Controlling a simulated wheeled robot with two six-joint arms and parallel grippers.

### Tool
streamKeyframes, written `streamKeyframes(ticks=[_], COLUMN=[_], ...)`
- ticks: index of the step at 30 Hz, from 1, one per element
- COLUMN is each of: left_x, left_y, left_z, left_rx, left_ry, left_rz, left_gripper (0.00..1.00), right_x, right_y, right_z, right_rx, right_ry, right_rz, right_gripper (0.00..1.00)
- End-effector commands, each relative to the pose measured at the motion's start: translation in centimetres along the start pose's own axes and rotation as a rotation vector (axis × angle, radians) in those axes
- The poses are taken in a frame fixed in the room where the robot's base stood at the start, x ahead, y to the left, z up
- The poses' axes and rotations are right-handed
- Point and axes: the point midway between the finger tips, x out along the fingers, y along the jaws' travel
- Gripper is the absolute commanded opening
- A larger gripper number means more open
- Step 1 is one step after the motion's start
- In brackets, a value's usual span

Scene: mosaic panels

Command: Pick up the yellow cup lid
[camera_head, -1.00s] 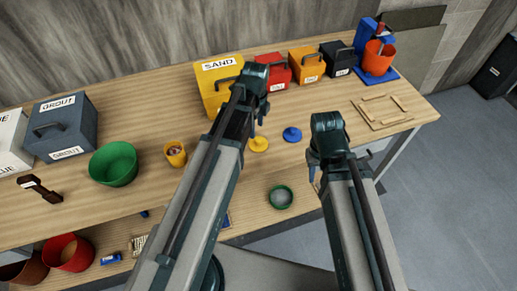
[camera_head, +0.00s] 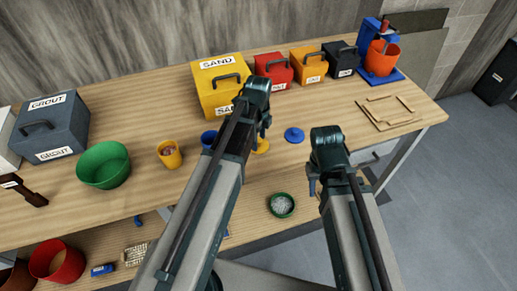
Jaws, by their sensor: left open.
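The yellow cup lid (camera_head: 263,147) lies on the wooden table, partly hidden behind my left gripper. My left gripper (camera_head: 264,128) points down, very close to the lid in the picture; its fingers are mostly hidden by its own wrist, and I cannot tell whether they touch the lid. It is open, with nothing seen in it. The yellow cup (camera_head: 169,155) stands upright to the left with something inside it. My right gripper (camera_head: 313,187) hangs near the table's front edge, and its fingers are too small and hidden to read.
A blue lid (camera_head: 294,135) lies right of the yellow lid. A blue cup (camera_head: 208,139) stands beside my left arm. A yellow SAND box (camera_head: 211,77) is behind. A green bowl (camera_head: 106,166) is at left; a green filled cup (camera_head: 282,207) is in front.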

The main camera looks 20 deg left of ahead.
Motion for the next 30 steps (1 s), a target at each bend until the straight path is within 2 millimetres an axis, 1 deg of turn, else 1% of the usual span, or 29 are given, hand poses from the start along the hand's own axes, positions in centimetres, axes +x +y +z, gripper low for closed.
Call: streamKeyframes(ticks=[6,11,15,16,17,26,30], left_x=[-0.05,-0.05,-0.05,-0.05,-0.05,-0.06,-0.4], left_y=[0.01,0.01,0.01,0.01,0.01,0.01,-0.02], left_z=[0.01,0.01,0.01,0.01,0.01,0.01,-0.14], left_rx=[0.0,0.0,0.0,0.0,0.0,0.0,0.0], left_ry=[0.0,0.0,0.0,0.0,0.0,0.0,0.0], left_rz=[0.0,0.0,0.0,0.0,0.0,0.0,0.0], left_gripper=[0.63,0.34,0.09,0.03,0.0,0.0,0.0], right_x=[-0.05,-0.05,-0.05,-0.05,-0.05,-0.06,-0.39], right_y=[0.0,0.0,0.0,0.0,0.0,0.01,0.04], right_z=[0.0,0.0,0.0,0.0,0.0,0.0,0.03], right_rx=[0.0,0.0,0.0,0.0,0.0,0.0,0.0], right_ry=[0.0,0.0,0.0,0.0,0.0,0.0,0.0], right_rz=[0.0,0.0,0.0,0.0,0.0,0.0,0.0], right_gripper=[0.34,0.34,0.34,0.34,0.34,0.34,0.34])
